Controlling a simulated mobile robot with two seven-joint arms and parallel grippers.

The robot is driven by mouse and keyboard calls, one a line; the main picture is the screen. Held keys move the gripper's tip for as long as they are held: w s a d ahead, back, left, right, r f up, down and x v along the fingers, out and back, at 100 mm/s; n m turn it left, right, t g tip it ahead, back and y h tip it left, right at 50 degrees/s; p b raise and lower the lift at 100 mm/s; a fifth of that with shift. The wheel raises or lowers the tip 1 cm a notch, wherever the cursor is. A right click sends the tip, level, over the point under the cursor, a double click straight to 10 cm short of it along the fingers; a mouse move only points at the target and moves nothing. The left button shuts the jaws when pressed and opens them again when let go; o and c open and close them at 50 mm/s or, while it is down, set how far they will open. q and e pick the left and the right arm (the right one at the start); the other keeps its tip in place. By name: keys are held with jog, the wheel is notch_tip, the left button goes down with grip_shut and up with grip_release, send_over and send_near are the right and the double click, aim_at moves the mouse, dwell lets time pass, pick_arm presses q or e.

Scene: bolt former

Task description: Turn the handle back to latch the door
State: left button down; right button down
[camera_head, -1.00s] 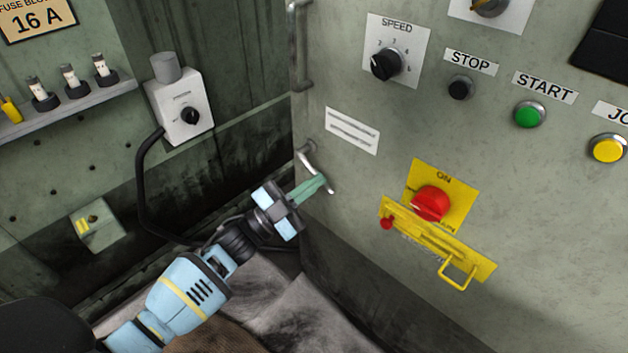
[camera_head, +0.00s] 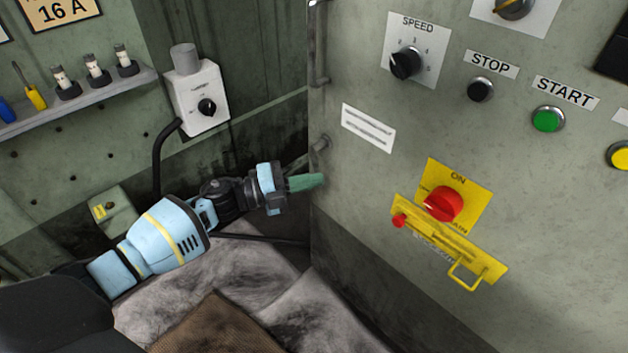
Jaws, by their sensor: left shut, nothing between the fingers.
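The grey door panel (camera_head: 365,225) fills the right side of the head view. Its small metal handle (camera_head: 319,144) is at the panel's left edge, below a tall vertical pull bar. The handle's lever seems to run down and left from its pivot, partly past the panel's edge; its far end is hard to make out. My left gripper (camera_head: 307,182) has its green fingers shut and empty, just below the handle, with the tips in front of the panel's edge. I cannot tell whether they touch the lever. My right gripper is not in view.
A yellow plate with a red switch (camera_head: 442,203) and a yellow hasp (camera_head: 450,242) project from the panel to the right. A fuse shelf (camera_head: 85,106) is at upper left.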

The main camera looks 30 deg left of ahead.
pick_arm(q)
jog(key=shift+w+a+m+g+y, duration=0.25)
jog(key=shift+a+m, duration=0.2)
jog(key=shift+m, duration=0.25)
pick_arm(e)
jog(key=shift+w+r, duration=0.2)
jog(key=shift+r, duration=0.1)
pick_arm(q)
jog(key=shift+f, duration=0.1)
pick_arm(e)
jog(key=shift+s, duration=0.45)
pick_arm(q)
jog(key=shift+s+d+p, duration=0.1)
jog(key=shift+s+p, duration=0.05)
jog(key=shift+p, duration=0.15)
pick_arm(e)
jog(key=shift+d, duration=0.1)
